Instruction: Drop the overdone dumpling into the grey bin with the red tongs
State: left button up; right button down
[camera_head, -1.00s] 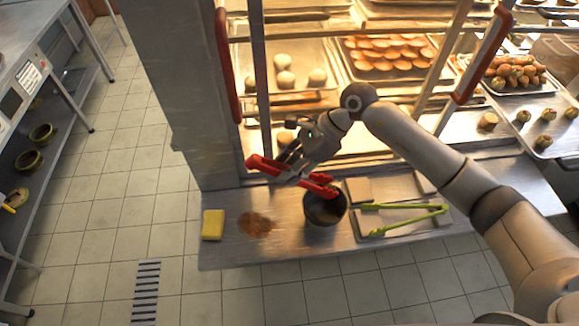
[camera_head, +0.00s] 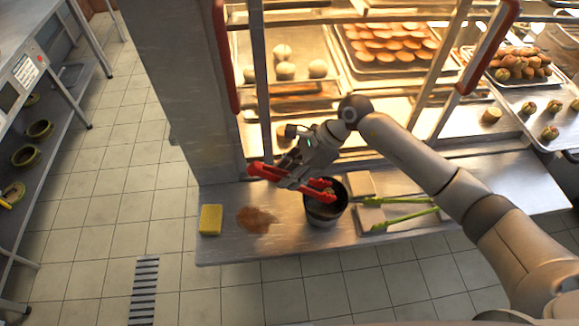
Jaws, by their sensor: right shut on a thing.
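My right gripper (camera_head: 292,174) is shut on the red tongs (camera_head: 262,171) near the middle of their length. The tongs' tips reach right, over the mouth of the grey bin (camera_head: 325,217) on the steel counter. A small brownish lump (camera_head: 328,190) shows at the tips. It looks like the dumpling, but I cannot tell whether the tips grip it. The bin is a small dark round pot, and its inside is mostly hidden. My left gripper is out of view.
On the counter (camera_head: 222,251) are a yellow sponge (camera_head: 210,219), a brown spill (camera_head: 256,220) and, right of the bin, green tongs (camera_head: 405,216) over a tray. Behind stands a lit cabinet with trays of buns (camera_head: 284,70) and pastries; its red-handled frame (camera_head: 486,50) stands close to my arm.

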jog(key=shift+f+b, duration=0.55)
jog(key=shift+f, duration=1)
jog(key=c, duration=1.3)
grip_release()
notch_tip(320, 180, up, 10)
jog(key=p, duration=0.4)
jog(key=shift+p, duration=0.3)
jog(key=shift+c, duration=0.3)
